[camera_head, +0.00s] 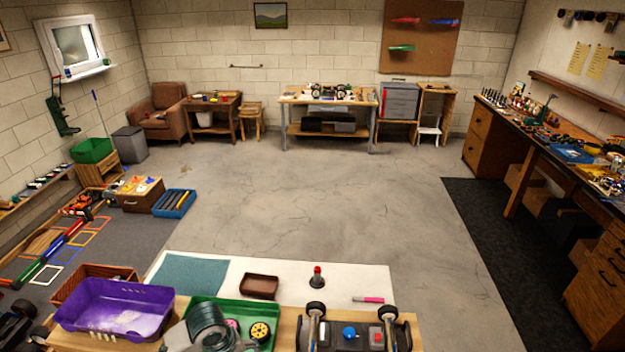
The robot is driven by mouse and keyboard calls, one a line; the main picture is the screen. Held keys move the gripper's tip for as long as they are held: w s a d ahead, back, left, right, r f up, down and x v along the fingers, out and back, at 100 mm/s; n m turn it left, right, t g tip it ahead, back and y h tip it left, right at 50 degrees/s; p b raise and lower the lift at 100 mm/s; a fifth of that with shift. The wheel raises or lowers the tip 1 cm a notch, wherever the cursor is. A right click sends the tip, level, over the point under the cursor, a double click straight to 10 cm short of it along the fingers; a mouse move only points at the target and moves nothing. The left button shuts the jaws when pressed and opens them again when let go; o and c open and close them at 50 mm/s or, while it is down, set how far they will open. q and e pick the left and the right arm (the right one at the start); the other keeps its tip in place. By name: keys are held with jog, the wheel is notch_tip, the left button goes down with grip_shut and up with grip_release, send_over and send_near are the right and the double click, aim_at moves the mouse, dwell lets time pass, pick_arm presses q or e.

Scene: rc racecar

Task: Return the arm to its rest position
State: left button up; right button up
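A grey, rounded, jointed shape (208,326) rises from the bottom edge in front of the green tray (269,312); it looks like part of my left arm. No fingertips show on it, so my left gripper is not seen. My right arm and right gripper are not in view. The dark RC car chassis (350,338) with black wheels lies at the bottom right of the near table, cut off by the frame edge.
The near table (330,275) holds a purple bin (115,306), a brown tray (259,286), a red-topped part (317,276) and a pink marker (368,300). Beyond it the concrete floor (300,205) is clear. A long workbench (535,137) stands at the right.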

pick_arm(q)
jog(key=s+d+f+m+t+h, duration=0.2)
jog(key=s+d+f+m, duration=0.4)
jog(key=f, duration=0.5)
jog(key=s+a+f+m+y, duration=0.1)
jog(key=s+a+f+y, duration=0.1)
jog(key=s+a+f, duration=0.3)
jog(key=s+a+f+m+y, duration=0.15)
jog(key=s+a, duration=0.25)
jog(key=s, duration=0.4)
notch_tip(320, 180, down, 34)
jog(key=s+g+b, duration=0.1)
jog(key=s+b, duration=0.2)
jog(key=b, duration=0.3)
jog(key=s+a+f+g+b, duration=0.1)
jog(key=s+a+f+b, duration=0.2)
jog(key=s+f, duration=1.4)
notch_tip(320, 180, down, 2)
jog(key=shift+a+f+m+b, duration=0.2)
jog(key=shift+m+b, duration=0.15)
jog(key=shift+b, duration=0.15)
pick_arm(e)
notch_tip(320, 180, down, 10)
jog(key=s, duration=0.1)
